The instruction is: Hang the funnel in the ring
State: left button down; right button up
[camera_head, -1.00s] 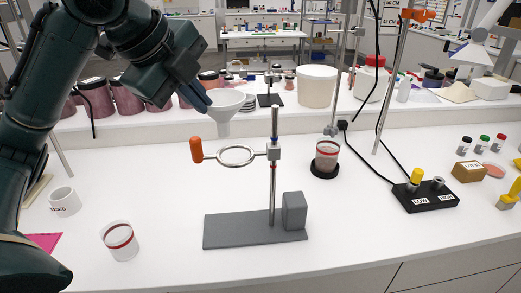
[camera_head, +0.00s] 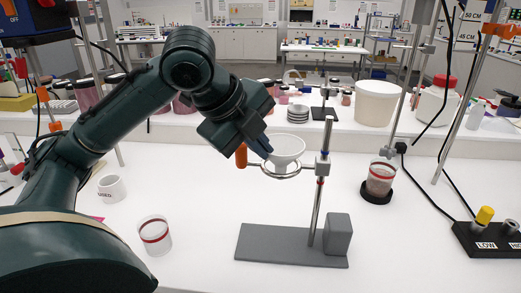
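The white funnel (camera_head: 288,146) is at the metal ring (camera_head: 283,176) of the stand, its cone inside or just above the ring. I cannot tell whether its weight rests there. Its stem does not show clearly. My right gripper is out of view.
A red-banded beaker (camera_head: 155,238) and a white "USED" cup (camera_head: 111,188) stand left of the stand. Another red-banded vessel (camera_head: 380,180) stands on a black disc to the right. A black control box (camera_head: 487,240) is at far right. The counter in front is clear.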

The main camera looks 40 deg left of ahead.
pick_arm(q)
jog(key=shift+f, duration=0.15)
jog(key=shift+f, duration=0.5)
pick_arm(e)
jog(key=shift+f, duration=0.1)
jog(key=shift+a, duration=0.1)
pick_arm(q)
jog(key=c, duration=1.7)
grip_release()
jog(key=v, duration=0.4)
jog(key=p+v, duration=0.1)
jog(key=v, duration=0.3)
jog(key=p+v, duration=0.1)
jog(key=v, duration=0.4)
jog(key=shift+w+r, duration=0.2)
jog(key=shift+w, duration=0.1)
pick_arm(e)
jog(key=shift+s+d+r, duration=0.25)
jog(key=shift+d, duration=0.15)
